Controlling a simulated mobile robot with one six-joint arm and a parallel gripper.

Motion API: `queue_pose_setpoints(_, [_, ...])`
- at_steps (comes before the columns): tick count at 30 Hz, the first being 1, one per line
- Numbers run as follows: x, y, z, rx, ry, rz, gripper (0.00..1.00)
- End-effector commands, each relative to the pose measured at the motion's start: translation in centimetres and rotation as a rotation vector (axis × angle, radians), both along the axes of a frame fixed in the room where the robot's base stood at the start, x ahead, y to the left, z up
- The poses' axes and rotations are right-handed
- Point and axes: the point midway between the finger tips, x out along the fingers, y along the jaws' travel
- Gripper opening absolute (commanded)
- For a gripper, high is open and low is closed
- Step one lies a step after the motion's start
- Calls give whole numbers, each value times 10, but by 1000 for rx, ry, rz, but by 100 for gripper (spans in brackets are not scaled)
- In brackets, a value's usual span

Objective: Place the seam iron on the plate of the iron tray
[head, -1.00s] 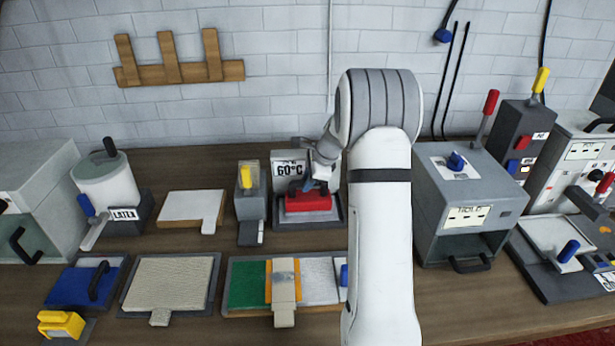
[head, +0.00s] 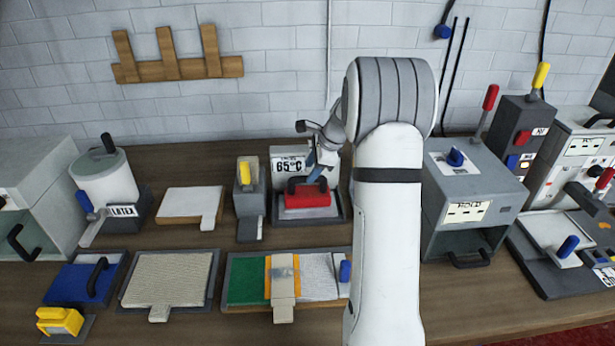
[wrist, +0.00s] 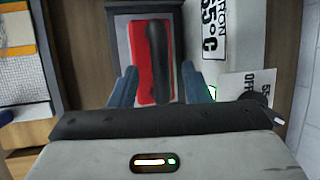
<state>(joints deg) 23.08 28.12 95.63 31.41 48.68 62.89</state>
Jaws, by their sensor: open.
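The seam iron (head: 307,198), red with a dark handle, sits on the dark grey iron tray (head: 338,219), in front of the box with the 65°C display. In the wrist view the seam iron (wrist: 140,62) lies flat within the tray (wrist: 118,22), its black handle running lengthwise. My gripper (wrist: 160,84) is open and empty, its blue fingers apart on the near side of the iron. In the head view my gripper (head: 317,172) is just above the iron; any contact cannot be told.
The display box (head: 291,166) stands right behind the iron. A grey unit with a yellow lever (head: 246,173) is to the left, and the HOLD box (head: 472,200) to the right. The rug sample board (head: 247,281) lies in front.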

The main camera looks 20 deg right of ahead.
Motion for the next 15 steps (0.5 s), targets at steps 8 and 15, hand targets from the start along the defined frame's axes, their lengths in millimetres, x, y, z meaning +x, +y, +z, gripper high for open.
queue_pose_setpoints(8, [-19,-17,51,-2,-2,-2,43])
queue_pose_setpoints(15, [-29,-17,72,-11,-3,21,43])
